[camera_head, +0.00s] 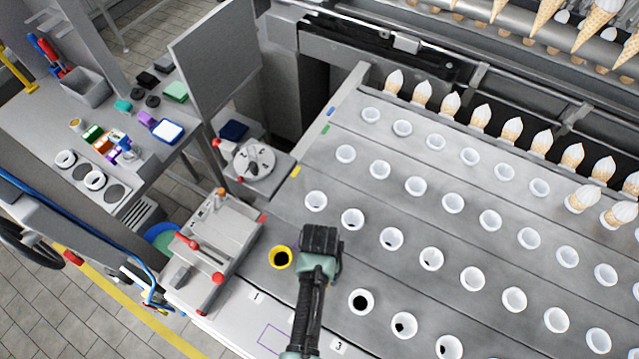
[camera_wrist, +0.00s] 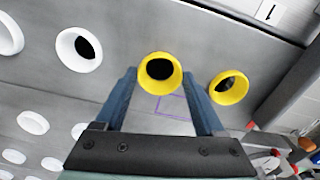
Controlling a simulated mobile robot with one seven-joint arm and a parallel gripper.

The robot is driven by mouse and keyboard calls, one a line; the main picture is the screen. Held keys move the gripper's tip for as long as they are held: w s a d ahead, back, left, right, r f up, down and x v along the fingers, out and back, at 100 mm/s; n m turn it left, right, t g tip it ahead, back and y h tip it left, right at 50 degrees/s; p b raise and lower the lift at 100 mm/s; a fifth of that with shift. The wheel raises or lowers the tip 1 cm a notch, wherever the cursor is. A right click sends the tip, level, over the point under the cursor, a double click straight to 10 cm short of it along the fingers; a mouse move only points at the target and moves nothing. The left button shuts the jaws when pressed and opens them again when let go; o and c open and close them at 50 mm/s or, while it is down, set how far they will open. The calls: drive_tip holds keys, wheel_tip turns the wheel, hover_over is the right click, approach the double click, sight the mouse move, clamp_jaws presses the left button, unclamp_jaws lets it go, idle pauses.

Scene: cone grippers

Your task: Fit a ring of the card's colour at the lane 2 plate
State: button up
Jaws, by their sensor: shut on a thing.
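My gripper (camera_wrist: 160,74) is shut on a yellow ring (camera_wrist: 160,70), which sits between the two blue fingertips with its dark opening facing the camera. In the head view my gripper (camera_head: 320,240) is over the front part of the grey deck, between the labels 1 and 3, and hides the held ring. I cannot tell whether that ring touches the plate. A second yellow ring (camera_head: 281,258) sits on the deck just left of my gripper; it also shows in the wrist view (camera_wrist: 228,87), right of the held ring. I cannot make out which thing is the card.
Rows of white rings (camera_head: 361,301) fill the deck to the right and behind. Small blue, green and yellow tabs (camera_head: 296,171) mark its left edge. A grey fixture with red knobs (camera_head: 217,250) stands at left. Filled cones (camera_head: 481,117) line the back.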

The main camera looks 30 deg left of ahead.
drive_tip(key=shift+f+b, duration=0.4)
drive_tip(key=shift+f, duration=0.2)
drive_tip(key=o, duration=1)
drive_tip(key=shift+c, duration=0.2)
wheel_tip(320, 180, up, 13)
drive_tip(key=b, duration=0.1)
drive_tip(key=shift+b, duration=0.35)
